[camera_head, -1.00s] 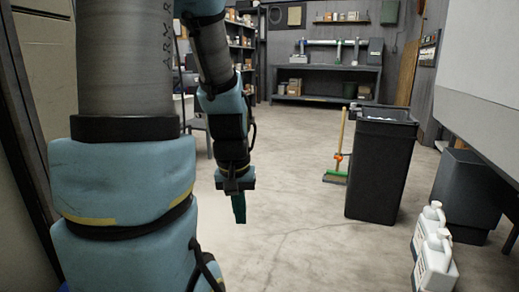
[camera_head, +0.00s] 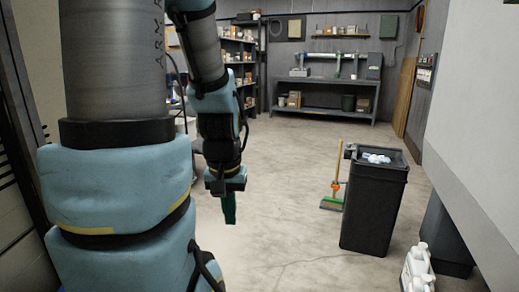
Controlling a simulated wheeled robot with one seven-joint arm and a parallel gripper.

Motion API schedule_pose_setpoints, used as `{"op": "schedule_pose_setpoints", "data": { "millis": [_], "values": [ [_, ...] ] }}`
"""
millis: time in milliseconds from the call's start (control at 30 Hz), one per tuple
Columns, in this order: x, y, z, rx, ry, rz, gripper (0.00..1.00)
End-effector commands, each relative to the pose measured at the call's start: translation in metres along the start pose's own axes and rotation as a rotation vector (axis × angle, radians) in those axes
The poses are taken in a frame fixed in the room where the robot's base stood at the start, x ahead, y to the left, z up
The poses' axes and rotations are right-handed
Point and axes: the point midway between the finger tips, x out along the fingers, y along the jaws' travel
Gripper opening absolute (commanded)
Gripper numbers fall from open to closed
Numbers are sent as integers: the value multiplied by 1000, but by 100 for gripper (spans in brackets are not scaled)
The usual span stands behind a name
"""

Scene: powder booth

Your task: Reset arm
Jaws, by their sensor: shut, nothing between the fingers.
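My arm, in blue covers with black joints, fills the left of the head view. Its forearm hangs down toward the floor. My gripper (camera_head: 229,208) is at the lower end, with its teal fingers pointing down. The fingers are together and hold nothing. It hangs in front of bare concrete floor, left of the black bin, and touches nothing that I can see.
A tall black bin (camera_head: 372,205) with crumpled white stuff on top stands right of centre. A broom (camera_head: 334,190) stands beside it. White jugs (camera_head: 418,268) and a dark bin (camera_head: 447,238) are at lower right. A workbench (camera_head: 325,98) and shelves (camera_head: 238,62) stand behind. The middle floor is clear.

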Motion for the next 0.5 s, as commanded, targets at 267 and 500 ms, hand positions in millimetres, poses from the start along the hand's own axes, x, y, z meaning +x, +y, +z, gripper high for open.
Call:
{"op": "schedule_pose_setpoints", "data": {
  "millis": [267, 500],
  "values": [
    [-101, 0, -14, 0, 0, 0, 0],
    [-140, 0, -20, 0, 0, 0, 0]
  ]
}}
